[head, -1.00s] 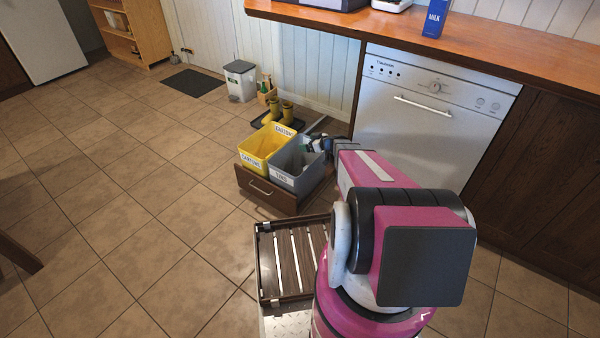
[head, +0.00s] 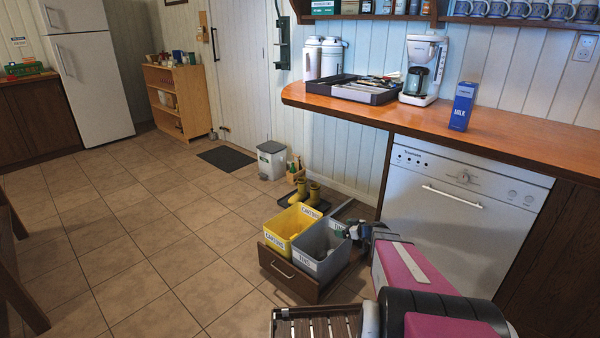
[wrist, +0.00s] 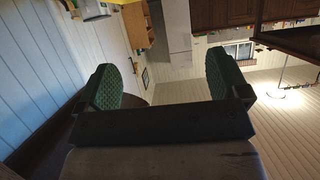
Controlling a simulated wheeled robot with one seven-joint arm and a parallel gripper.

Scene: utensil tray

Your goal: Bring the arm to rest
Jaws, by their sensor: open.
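My gripper is open, and in the wrist view (wrist: 165,82) its two green-padded fingers stand wide apart with nothing between them. In the head view my arm reaches forward from the bottom right, in front of the dishwasher. Its dark far end is beside the grey bin (head: 322,262), below counter height. The fingertips cannot be made out clearly there. A dark utensil tray (head: 352,97) with utensils in it stands on the wooden counter (head: 540,133), apart from my arm.
A yellow bin (head: 282,240) and the grey bin sit in a pulled-out drawer (head: 285,278). A white dishwasher (head: 450,235) is right of them. A coffee maker (head: 420,75) and a blue milk carton (head: 463,108) stand on the counter. The tiled floor at left is mostly clear.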

